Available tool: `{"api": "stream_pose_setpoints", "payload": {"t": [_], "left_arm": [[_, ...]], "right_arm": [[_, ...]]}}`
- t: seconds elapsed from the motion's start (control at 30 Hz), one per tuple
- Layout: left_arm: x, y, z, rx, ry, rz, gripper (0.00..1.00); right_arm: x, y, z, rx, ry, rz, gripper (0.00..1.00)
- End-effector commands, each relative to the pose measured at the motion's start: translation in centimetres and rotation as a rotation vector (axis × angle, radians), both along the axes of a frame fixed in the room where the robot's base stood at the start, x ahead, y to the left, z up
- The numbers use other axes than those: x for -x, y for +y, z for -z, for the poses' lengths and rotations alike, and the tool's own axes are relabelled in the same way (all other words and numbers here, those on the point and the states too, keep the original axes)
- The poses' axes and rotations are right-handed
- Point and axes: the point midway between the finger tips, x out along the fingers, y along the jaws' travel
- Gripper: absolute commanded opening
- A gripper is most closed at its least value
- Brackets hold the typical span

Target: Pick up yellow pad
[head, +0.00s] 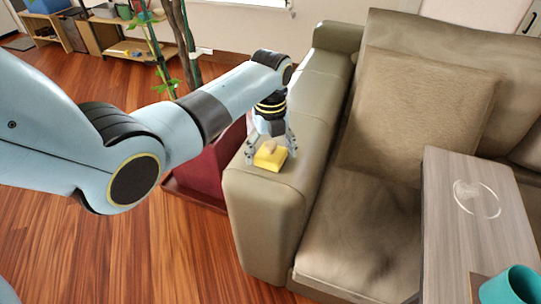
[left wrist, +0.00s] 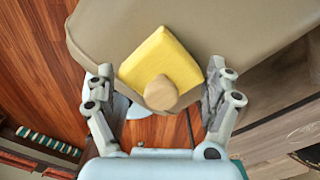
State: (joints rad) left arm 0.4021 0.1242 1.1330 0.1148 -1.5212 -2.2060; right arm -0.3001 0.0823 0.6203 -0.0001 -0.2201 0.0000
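The yellow pad (head: 268,161) is a small square block with a rounded tan knob on top. It lies on the front part of the sofa's left armrest (head: 262,194). In the left wrist view the pad (left wrist: 165,55) is at upper centre, with its knob (left wrist: 160,93) toward the gripper. My left gripper (head: 271,156) points down over the pad, its fingers spread to either side. In the left wrist view the left gripper (left wrist: 160,76) is open, with visible gaps between its fingers and the knob. My right gripper is in neither view.
A brown sofa (head: 355,240) with a cushion (head: 420,110) lies right of the armrest. A grey wooden table (head: 465,235) with a teal cup (head: 512,287) stands at right. A dark red object (head: 205,172) stands behind the armrest's left side. Wood floor (head: 130,245) is open at left.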

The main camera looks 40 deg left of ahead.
Motion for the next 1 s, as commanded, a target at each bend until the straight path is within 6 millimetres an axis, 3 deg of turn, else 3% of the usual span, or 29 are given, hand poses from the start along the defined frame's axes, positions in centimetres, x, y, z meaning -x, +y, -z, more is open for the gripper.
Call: {"api": "stream_pose_setpoints", "payload": {"t": [0.03, 0.23, 0.57, 0.8, 1.0], "left_arm": [[0.0, 0.0, 0.0, 0.001, -0.001, 0.0, 0.76], [0.0, 0.0, 0.0, 0.001, -0.001, 0.0, 0.53], [0.0, 0.0, -0.5, 0.001, -0.001, 0.0, 0.53], [-0.1, 0.0, -4.1, -0.001, -0.004, -0.001, 0.53], [-0.5, -4.5, -6.7, 0.006, -0.004, 0.002, 0.52]], "right_arm": [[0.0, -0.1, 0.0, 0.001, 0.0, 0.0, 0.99], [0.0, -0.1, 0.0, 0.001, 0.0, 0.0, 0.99], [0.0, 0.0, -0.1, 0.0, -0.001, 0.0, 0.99], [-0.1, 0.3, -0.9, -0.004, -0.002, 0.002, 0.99], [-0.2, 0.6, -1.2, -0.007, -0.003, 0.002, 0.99]]}}
